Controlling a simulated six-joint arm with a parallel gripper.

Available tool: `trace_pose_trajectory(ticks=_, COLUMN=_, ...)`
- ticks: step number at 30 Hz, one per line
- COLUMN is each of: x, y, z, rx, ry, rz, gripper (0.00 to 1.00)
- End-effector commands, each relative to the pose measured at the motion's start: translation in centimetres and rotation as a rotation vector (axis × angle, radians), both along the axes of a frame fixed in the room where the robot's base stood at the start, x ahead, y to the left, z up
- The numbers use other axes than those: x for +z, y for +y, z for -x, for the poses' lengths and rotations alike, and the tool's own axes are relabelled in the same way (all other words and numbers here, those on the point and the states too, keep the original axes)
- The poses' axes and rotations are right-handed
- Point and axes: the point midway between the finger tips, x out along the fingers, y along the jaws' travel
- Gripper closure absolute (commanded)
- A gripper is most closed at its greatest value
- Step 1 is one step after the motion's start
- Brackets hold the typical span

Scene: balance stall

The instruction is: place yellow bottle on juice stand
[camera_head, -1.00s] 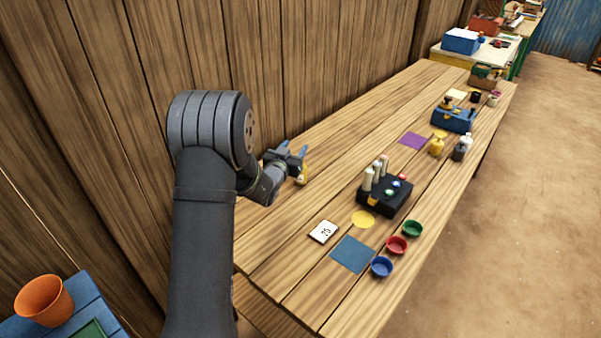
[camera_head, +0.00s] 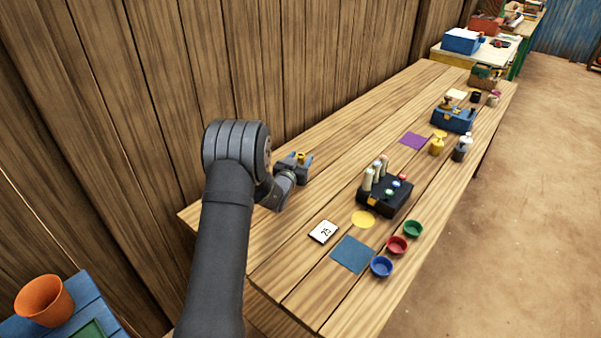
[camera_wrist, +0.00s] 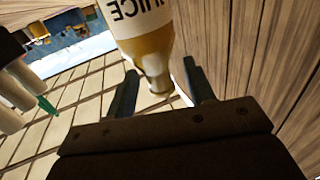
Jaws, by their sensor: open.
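The yellow bottle (camera_wrist: 150,55), with a white label reading JUICE, appears neck-down in the wrist view. Its neck lies between the two spread fingers of my gripper (camera_wrist: 160,68), with a gap visible on the right side. In the head view my gripper (camera_head: 298,165) is over the back left of the wooden table, and only a small yellow part of the bottle (camera_head: 301,157) shows between its fingers. The rest of the bottle is hidden there. I cannot tell which thing is the juice stand.
A black block (camera_head: 385,196) with pale cylinders stands mid-table. A 25 card (camera_head: 323,231), yellow disc (camera_head: 363,219), blue mat (camera_head: 352,255) and several small bowls (camera_head: 397,245) lie nearer. A purple mat (camera_head: 413,141) and blue box (camera_head: 453,119) are farther back. The wooden wall is close behind.

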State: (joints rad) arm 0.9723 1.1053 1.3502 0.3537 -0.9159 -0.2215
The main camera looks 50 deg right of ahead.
Motion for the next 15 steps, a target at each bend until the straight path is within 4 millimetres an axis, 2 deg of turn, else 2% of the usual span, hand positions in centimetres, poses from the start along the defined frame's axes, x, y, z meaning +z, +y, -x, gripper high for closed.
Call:
trace_pose_trajectory(ticks=5, x=0.0, y=-1.7, z=-0.5, rx=-0.001, ry=0.000, rz=0.001, gripper=0.51)
trace_pose_trajectory(ticks=13, x=0.0, y=-1.9, z=-0.6, rx=0.000, ry=0.000, rz=-0.001, gripper=0.51)
trace_pose_trajectory(ticks=15, x=0.0, y=-1.9, z=-0.6, rx=0.000, ry=0.000, rz=-0.001, gripper=0.63)
